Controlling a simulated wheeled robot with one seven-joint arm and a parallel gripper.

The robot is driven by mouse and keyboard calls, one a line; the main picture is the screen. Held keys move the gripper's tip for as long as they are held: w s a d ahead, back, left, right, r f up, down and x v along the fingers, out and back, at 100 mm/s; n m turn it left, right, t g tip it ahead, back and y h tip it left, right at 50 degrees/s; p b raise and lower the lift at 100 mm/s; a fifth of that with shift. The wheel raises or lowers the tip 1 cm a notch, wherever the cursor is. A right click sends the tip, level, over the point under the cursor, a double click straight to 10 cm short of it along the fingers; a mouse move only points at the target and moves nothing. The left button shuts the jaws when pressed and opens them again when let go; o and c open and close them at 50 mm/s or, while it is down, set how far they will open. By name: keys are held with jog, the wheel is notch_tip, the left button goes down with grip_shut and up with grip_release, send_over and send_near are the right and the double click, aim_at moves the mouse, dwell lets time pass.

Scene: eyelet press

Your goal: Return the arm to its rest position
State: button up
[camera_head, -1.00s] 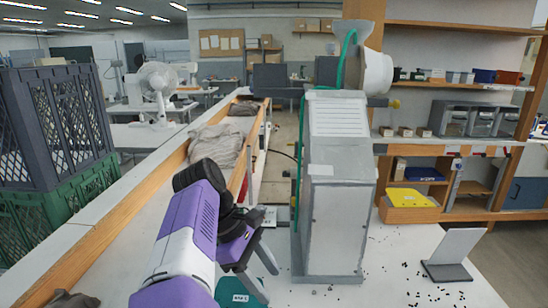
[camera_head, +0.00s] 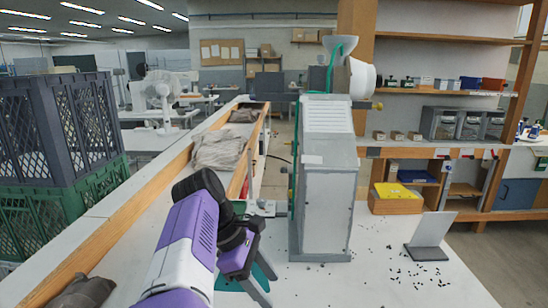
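My purple and white arm (camera_head: 187,240) reaches up from the bottom of the head view, bends at a black joint, and comes down to my gripper (camera_head: 262,282). The gripper hangs over the white table (camera_head: 385,290), left of the grey press (camera_head: 325,212). Two grey fingers show spread apart, with a dark green piece partly hidden behind them. Nothing shows held between the fingers. The gripper looks apart from the press.
A wood-edged trough (camera_head: 150,215) with grey cloths (camera_head: 218,150) runs along the left. Stacked crates (camera_head: 60,130) stand at far left. Right of the press are scattered small dark bits (camera_head: 420,275), a white upright plate (camera_head: 430,230) and a yellow-topped box (camera_head: 396,198).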

jog(key=w+d+r+n+t+h, duration=0.2)
jog(key=w+d+r+n+h, duration=0.15)
jog(key=d, duration=0.65)
jog(key=w+d+r+n+t+h, duration=0.2)
jog(key=w+d+r+h, duration=0.15)
jog(key=d, duration=0.65)
jog(key=s+d+r+n+t+h, duration=0.5)
jog(key=d+r+n+t+h, duration=0.4)
jog(key=d+n, duration=0.4)
jog(key=s+a+f+n+t+y, duration=0.35)
jog(key=s+n+y, duration=0.35)
jog(key=n, duration=0.5)
jog(key=s+a+f+n+t+y, duration=0.2)
jog(key=s+f+n+t+y, duration=0.25)
jog(key=n+y, duration=0.55)
jog(key=s+a+f+n+t+y, duration=0.3)
jog(key=s+n+y, duration=0.35)
jog(key=n, duration=0.65)
jog(key=s+a+f+n+g+h, duration=0.1)
jog(key=s+f+g, duration=0.3)
jog(key=s, duration=1)
jog(key=s+a+f+n+g, duration=0.1)
jog(key=s+f+g, duration=0.3)
jog(key=s+f, duration=0.4)
jog(key=s, duration=0.6)
jog(key=shift+a+g+h, duration=0.3)
jog(key=shift+a+h, duration=0.05)
jog(key=shift+a, duration=0.05)
